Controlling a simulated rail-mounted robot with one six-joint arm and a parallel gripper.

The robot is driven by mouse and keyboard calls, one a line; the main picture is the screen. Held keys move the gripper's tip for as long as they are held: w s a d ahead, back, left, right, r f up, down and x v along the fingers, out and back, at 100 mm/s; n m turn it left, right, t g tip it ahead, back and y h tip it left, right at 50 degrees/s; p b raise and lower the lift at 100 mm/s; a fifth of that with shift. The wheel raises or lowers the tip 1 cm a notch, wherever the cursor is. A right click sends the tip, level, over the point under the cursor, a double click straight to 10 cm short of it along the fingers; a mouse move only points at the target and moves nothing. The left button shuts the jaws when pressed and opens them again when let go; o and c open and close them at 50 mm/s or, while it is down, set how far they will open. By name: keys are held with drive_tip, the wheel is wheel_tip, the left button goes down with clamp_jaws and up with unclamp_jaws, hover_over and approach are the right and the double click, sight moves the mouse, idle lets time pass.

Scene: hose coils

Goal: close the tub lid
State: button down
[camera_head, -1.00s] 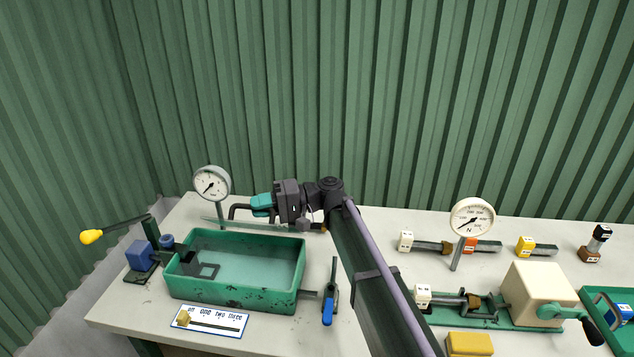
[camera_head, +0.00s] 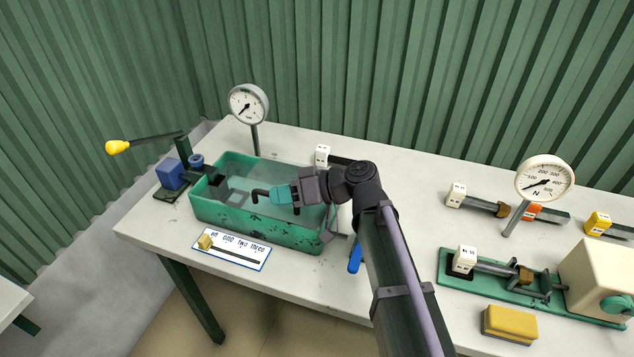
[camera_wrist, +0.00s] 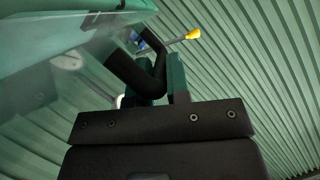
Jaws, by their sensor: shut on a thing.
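The green tub (camera_head: 250,226) stands on the left part of the bench. Its lid is a clear, see-through panel that fills the left of the wrist view (camera_wrist: 55,110). In the head view it is hard to make out over the tub, and I cannot tell its exact tilt or whether it touches the rim. My gripper (camera_head: 279,194) is above the tub, its teal jaws shut on the bent black lid handle (camera_head: 259,193). The handle also shows between the jaws (camera_wrist: 158,82) in the wrist view. My arm hides part of the tub's right end.
A dial gauge (camera_head: 248,104) stands behind the tub. A yellow-knobbed lever (camera_head: 117,147) sticks out at its left, and a blue-handled lever (camera_head: 355,257) is at its right. A slider plate (camera_head: 237,250) lies in front. A second gauge (camera_head: 545,178) and clamp rigs occupy the right.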

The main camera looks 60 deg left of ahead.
drive_tip(key=shift+s+f, duration=0.1)
drive_tip(key=shift+f, duration=0.2)
drive_tip(key=shift+r, duration=0.1)
drive_tip(key=c, duration=1.1)
unclamp_jaws()
drive_tip(key=shift+d+r, duration=0.1)
drive_tip(key=p+v, duration=0.3)
drive_tip(key=v, duration=0.7)
drive_tip(key=shift+r, duration=0.25)
drive_tip(key=shift+w+d, duration=0.15)
drive_tip(key=shift+w, duration=0.2)
